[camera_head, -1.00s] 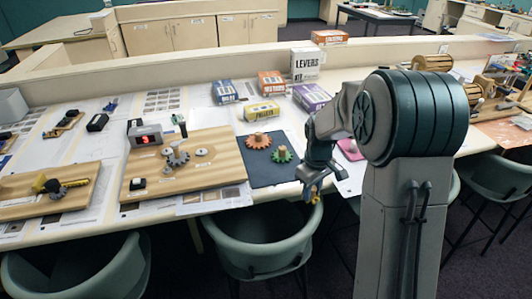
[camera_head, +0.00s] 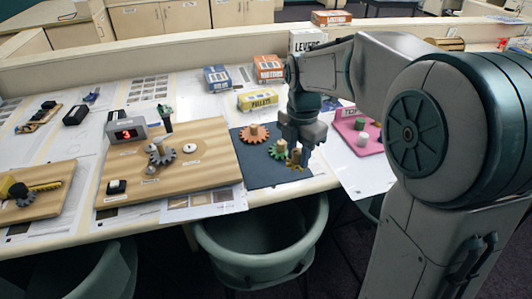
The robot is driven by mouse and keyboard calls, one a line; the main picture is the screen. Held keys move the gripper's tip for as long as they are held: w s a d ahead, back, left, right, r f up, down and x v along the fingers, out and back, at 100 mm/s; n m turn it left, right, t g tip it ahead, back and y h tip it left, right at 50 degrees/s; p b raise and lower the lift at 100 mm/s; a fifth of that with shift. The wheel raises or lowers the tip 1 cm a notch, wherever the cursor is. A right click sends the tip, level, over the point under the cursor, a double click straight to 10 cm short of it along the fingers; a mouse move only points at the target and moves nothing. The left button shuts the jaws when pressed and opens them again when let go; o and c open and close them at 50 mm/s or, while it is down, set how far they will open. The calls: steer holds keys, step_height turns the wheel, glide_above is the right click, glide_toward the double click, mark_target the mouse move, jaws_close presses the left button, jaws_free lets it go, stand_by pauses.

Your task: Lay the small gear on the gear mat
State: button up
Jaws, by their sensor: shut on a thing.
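The dark blue gear mat (camera_head: 260,174) lies flat near the table's front edge. An orange gear (camera_head: 251,138) with a wooden knob lies on it at the back left. A green gear (camera_head: 274,153), also with a knob, lies near its right side. My gripper (camera_head: 297,157) points down over the mat's front right part, shut on the small yellow gear (camera_head: 293,165). The small gear is right of the green gear and close to it. I cannot tell whether the small gear touches the mat. The fingers partly hide the small gear.
A wooden board (camera_head: 215,160) with a grey gear and a red display (camera_head: 126,134) stands left of the mat. A pink mat (camera_head: 350,131) with pegs lies to the right. Boxes, including a yellow one (camera_head: 258,99), stand behind. A green chair (camera_head: 260,240) is below the front edge.

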steer(key=p, duration=0.2)
glide_above(261, 176)
step_height(261, 176, down, 7)
steer(key=shift+w+r, duration=0.1)
steer(key=shift+r, duration=0.05)
steer(key=shift+f, duration=2.05)
steer(key=shift+f, duration=0.1)
steer(key=o, duration=1)
steer(key=shift+o, duration=0.2)
step_height(261, 176, up, 12)
steer(key=shift+r, duration=0.2)
